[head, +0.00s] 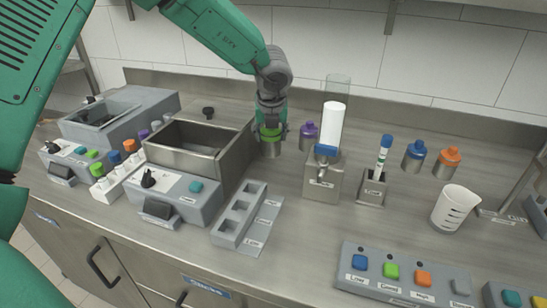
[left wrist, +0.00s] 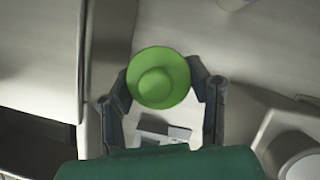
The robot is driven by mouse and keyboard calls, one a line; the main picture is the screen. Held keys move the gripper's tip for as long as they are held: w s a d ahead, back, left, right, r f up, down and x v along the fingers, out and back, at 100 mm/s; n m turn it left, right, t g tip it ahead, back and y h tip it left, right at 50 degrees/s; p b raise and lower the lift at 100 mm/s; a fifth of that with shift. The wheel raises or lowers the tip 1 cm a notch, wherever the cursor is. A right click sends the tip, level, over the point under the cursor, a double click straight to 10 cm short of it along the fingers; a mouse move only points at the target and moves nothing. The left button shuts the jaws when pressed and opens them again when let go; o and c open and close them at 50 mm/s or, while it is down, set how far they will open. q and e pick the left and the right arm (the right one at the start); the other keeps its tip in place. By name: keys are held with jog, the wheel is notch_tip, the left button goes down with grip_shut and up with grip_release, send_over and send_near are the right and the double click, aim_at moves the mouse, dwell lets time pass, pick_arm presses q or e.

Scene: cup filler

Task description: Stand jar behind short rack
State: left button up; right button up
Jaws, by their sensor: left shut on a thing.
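A jar with a green lid (head: 269,136) and a metallic body is between the fingers of my left gripper (head: 270,122). In the left wrist view the round green lid (left wrist: 158,78) sits between the two dark fingers (left wrist: 163,105). The jar is upright, behind the grey slotted rack and just right of an open metal bin; I cannot tell whether its base touches the counter. The low grey rack (head: 228,226) has several square slots and labels too small to read surely. My right gripper is not in view.
The open metal bin (head: 236,165) stands close left of the jar. A purple-lidded jar (head: 308,134) and a dispenser (head: 322,178) stand to its right. Blue (head: 413,155) and orange (head: 447,162) jars are farther right. Counter between rack and dispenser is clear.

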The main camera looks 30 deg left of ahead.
pick_arm(q)
jog(key=shift+d+f, duration=0.25)
jog(key=shift+f, duration=0.25)
jog(key=shift+d+f, duration=0.1)
jog(key=shift+d, duration=0.2)
jog(key=f, duration=0.1)
jog(key=d+f, duration=0.1)
jog(key=shift+d+f+b, duration=0.15)
jog(key=shift+f+b, duration=0.15)
jog(key=shift+f, duration=0.3)
jog(key=shift+a+f, duration=0.1)
jog(key=shift+a, duration=0.3)
jog(key=o, duration=0.9)
jog(key=shift+a, duration=0.3)
jog(key=o, duration=0.4)
jog(key=shift+a, duration=0.2)
jog(key=shift+c, duration=0.2)
jog(key=shift+a+f, duration=0.1)
jog(key=shift+d+r, duration=0.3)
jog(key=shift+d, duration=0.3)
jog(key=v, duration=0.4)
jog(key=shift+d+r, duration=0.1)
jog(key=shift+d, duration=0.15)
jog(key=p, duration=0.1)
send_near(278, 149)
jog(key=shift+s+r, duration=0.3)
jog(key=shift+r, duration=0.3)
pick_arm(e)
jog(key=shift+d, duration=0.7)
